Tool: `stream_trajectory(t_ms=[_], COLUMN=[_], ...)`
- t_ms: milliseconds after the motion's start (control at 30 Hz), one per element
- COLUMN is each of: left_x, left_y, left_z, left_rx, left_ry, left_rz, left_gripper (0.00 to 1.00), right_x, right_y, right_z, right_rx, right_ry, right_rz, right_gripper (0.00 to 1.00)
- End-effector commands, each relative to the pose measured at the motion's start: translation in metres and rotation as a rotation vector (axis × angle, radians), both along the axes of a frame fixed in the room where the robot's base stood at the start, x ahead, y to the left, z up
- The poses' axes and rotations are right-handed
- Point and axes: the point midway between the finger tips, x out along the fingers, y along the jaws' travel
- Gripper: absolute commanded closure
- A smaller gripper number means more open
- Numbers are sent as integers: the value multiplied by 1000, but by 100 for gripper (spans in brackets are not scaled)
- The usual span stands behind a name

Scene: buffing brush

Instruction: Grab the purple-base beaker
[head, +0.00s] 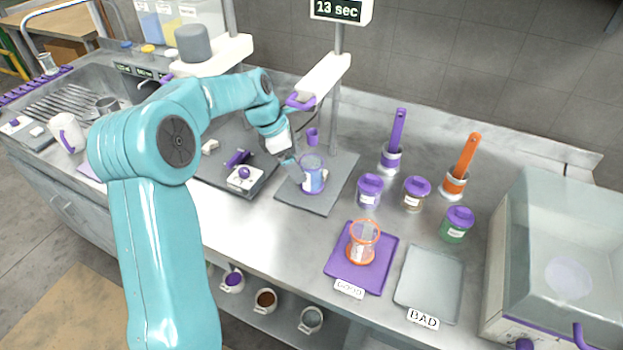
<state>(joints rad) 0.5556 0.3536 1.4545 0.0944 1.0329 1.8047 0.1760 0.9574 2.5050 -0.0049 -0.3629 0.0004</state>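The purple-base beaker (315,178) is a clear cup with purple trim and a light blue and white patch. It stands upright on a grey pad (327,203) below the stand with the timer. My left gripper (297,166) is at the beaker's left side, its fingertips touching or very close to it. The small fingers are partly lost against the beaker, so I cannot tell how far they are open or whether they grip it. My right gripper is not in view.
An orange-trimmed beaker (363,242) stands on the purple mat (346,276), left of the grey BAD mat (428,285). Lidded jars (369,191) and brushes in purple (398,131) and orange (468,156) holders stand to the right. A timer stand (338,70) rises behind the beaker.

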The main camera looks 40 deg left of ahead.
Motion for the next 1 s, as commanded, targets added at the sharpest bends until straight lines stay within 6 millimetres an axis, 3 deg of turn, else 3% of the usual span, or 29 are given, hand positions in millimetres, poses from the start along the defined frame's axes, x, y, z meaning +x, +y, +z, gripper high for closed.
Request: stream_trajectory(t_ms=[100, 400, 667, 833, 1000], left_x=[5, 20, 21, 21, 21], left_y=[-4, -14, -15, -15, -14], left_z=[-5, -44, -47, -47, -46], left_rx=[-1, -1, -1, -1, 0], left_ry=[2, 2, 1, 1, 0], left_rz=[-2, -1, 0, 0, 0], left_gripper=[14, 14, 14, 69, 71], right_x=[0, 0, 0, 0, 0], right_y=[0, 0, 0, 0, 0], right_z=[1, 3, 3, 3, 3], right_rx=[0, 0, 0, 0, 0], right_ry=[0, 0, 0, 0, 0], right_rz=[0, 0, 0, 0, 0], right_gripper=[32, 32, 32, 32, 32])
